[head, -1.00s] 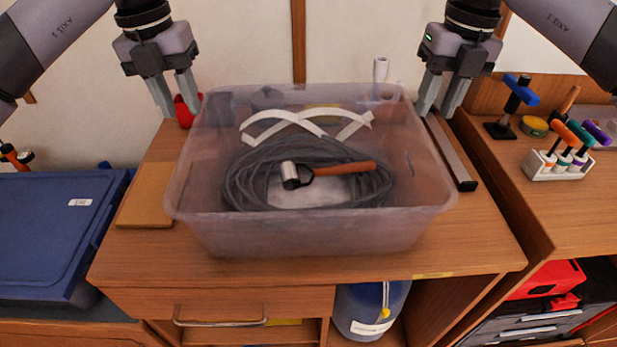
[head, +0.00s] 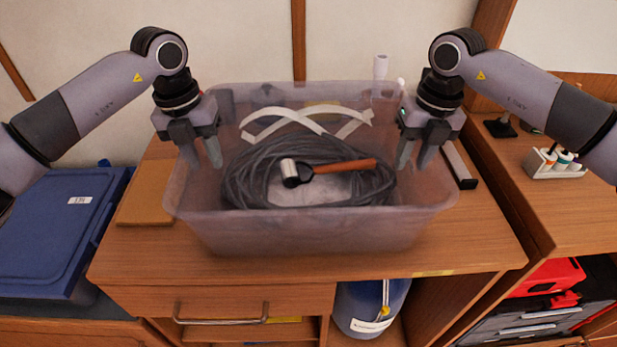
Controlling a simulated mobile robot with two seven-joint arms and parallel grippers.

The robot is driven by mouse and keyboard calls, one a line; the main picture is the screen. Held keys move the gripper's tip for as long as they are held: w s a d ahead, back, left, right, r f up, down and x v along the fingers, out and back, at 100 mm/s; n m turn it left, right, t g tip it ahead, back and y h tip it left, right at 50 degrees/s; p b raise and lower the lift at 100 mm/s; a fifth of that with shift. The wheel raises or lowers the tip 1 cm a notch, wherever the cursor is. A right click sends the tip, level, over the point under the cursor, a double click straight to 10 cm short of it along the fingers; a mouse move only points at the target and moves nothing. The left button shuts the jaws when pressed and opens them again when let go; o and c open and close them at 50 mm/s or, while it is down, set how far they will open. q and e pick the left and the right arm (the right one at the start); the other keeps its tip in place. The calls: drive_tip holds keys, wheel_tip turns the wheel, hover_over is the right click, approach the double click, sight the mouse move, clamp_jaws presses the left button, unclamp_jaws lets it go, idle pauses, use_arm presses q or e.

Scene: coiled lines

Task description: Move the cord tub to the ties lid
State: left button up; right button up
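The cord tub is a translucent greyish tub (head: 310,232) standing on the wooden desk. It holds a coil of dark cord (head: 245,180), a hammer (head: 345,166) with a wooden handle and white crossed strips (head: 290,116). A blue lid (head: 50,235) with a small white label lies at the left; I cannot read the label for certain. My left gripper (head: 202,164) is open at the tub's left side wall, fingers pointing down. My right gripper (head: 415,166) is open at the right side wall. I cannot tell whether the fingers straddle the rim or touch it.
A flat brown board (head: 146,205) lies left of the tub, and a dark-ended bar (head: 463,172) right of it. A blue container (head: 368,310) sits under the desk. The desk's front strip is clear.

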use_arm(q)
clamp_jaws()
use_arm(e)
clamp_jaws()
use_arm(q)
drive_tip(key=shift+d+r, duration=0.1)
drive_tip(key=shift+d, duration=0.15)
use_arm(e)
drive_tip(key=shift+a, duration=0.25)
idle(0.6)
use_arm(q)
drive_tip(key=shift+r, duration=0.1)
use_arm(e)
drive_tip(key=shift+r, duration=0.15)
